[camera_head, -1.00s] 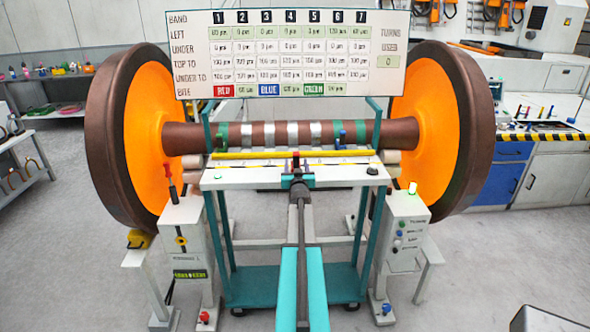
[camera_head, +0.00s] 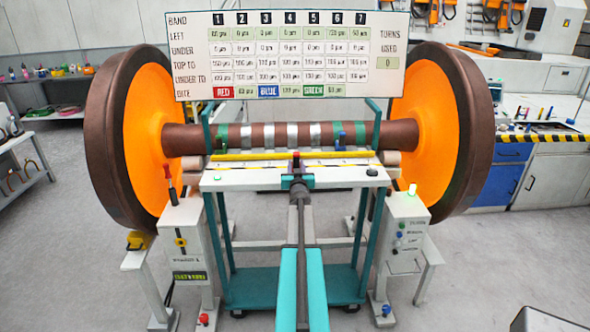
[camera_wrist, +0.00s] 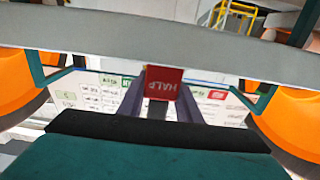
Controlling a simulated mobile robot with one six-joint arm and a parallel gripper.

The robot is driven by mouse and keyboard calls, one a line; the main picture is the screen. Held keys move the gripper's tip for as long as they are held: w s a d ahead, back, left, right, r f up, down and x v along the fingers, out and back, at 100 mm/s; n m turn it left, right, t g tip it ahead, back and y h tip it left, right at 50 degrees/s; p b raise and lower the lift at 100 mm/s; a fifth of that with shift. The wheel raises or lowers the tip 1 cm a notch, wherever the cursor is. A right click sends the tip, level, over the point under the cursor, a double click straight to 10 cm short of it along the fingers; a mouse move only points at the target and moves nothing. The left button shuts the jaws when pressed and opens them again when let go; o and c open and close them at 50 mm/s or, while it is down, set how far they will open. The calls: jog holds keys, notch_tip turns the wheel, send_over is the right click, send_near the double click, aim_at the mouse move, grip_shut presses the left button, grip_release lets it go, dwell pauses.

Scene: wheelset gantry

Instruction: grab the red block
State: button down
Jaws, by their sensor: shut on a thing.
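The red block (camera_wrist: 164,83), marked HALF, sits between the two dark fingers of my gripper (camera_wrist: 160,105) in the wrist view. My gripper is shut on it. In the head view the red block (camera_head: 296,156) is a small red spot at the tip of my gripper (camera_head: 296,170), in front of the yellow strip. My gripper is over the middle of the white gantry shelf (camera_head: 235,179). I cannot tell whether the block touches the shelf. Its lower part is hidden by my gripper in the head view.
Behind the shelf is the wheelset axle (camera_head: 190,139) with green and silver bands, between two big orange-faced wheels (camera_head: 433,130). A board of figures (camera_head: 290,55) hangs above. Grey control posts stand at left (camera_head: 186,250) and right (camera_head: 404,240). Teal uprights (camera_head: 373,240) flank the shelf.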

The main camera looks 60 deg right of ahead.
aim_at(296, 158)
jog(key=shift+r, duration=0.65)
notch_tip(296, 158, up, 2)
jog(key=shift+r, duration=0.1)
jog(key=r+b+v, duration=0.1)
jog(key=v, duration=1.5)
jog(key=shift+r, duration=0.2)
jog(key=shift+b, duration=0.3)
